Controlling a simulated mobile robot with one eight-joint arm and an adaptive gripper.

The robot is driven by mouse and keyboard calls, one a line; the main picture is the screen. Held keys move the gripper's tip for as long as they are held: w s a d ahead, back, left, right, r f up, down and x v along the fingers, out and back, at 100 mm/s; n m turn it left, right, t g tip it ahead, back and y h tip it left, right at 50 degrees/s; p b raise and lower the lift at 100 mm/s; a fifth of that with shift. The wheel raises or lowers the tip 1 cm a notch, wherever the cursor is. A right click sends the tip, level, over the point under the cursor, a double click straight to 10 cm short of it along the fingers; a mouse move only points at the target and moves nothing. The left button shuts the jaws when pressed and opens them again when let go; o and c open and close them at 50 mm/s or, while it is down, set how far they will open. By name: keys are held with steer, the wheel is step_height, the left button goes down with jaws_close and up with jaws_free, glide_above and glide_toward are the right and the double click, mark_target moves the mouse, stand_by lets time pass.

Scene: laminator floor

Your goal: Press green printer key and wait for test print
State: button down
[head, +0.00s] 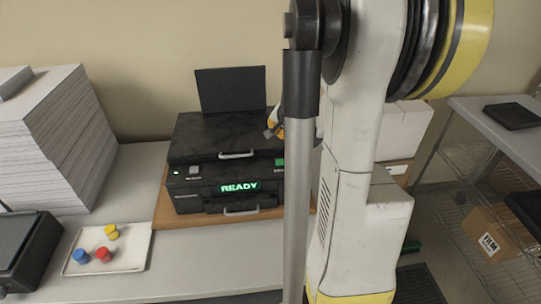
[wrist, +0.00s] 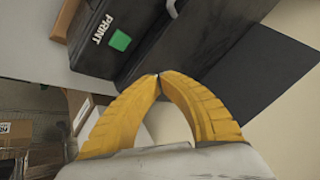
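In the wrist view the green key (wrist: 120,40) shows beside the word PRINT. My gripper (wrist: 158,78) has its two yellow fingers shut, tips together, with nothing between them. The fingertips lie below and right of the key in the wrist view and appear apart from it. In the head view my gripper (head: 270,131) is just above the printer's right side, partly hidden by my arm.
A tall paper stack (head: 60,135) stands at the left. A white tray (head: 135,258) with blue, red and yellow pieces lies in front of it. A dark machine (head: 25,250) is at the left edge. A wire shelf (head: 465,165) with a carton (head: 490,232) stands at the right.

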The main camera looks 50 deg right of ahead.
mark_target(280, 162)
steer(key=shift+f, duration=0.15)
step_height(280, 162, down, 8)
steer(key=b, duration=0.6)
steer(key=shift+f+b, duration=0.25)
steer(key=shift+b, duration=0.05)
steer(key=shift+f, duration=0.15)
stand_by(1.0)
steer(key=shift+f+b, duration=0.3)
steer(key=shift+b, duration=0.15)
